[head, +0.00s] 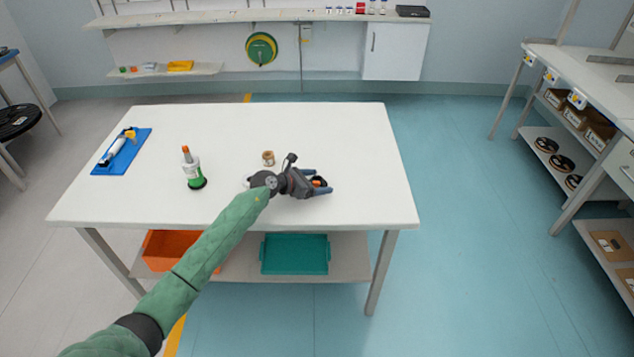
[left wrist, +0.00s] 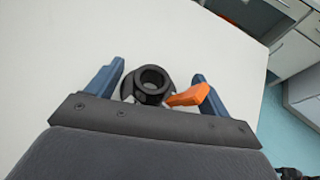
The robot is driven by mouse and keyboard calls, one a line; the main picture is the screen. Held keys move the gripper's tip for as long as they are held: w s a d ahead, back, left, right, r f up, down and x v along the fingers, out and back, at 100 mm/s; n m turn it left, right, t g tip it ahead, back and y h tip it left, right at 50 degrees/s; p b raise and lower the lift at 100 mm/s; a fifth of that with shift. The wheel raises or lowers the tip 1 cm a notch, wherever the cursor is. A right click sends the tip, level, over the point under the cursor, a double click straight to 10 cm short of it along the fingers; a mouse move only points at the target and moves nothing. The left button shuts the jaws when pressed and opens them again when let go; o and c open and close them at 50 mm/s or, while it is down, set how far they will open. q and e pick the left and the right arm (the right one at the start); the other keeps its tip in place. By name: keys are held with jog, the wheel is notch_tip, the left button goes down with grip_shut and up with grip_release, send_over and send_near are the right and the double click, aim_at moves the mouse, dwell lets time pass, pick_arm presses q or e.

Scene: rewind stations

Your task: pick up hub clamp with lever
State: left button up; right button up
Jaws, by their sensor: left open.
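The hub clamp (left wrist: 150,84) is a dark ring-shaped part with a hollow centre and an orange lever (left wrist: 190,97) pointing to the right in the left wrist view. It sits on the white table, and a bit of its orange and black shows in the head view (head: 318,182). My left gripper (head: 322,181) is over the table's right half. In the left wrist view its two blue fingers (left wrist: 158,78) are apart, one on each side of the clamp, with gaps visible. The clamp's lower part is partly hidden by the gripper body.
On the white table (head: 330,125) stand a small brown spool (head: 268,158), a green-and-white bottle with orange tip (head: 193,170), and a blue tray (head: 108,163) holding a white tube. An orange bin (head: 165,250) and teal tray (head: 295,254) are on the shelf below.

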pick_arm(q)
jog(key=shift+w+d+f, duration=0.1)
jog(key=shift+d+f, duration=0.05)
jog(key=shift+d, duration=0.05)
jog(key=c, duration=1.1)
jog(key=shift+c, duration=0.2)
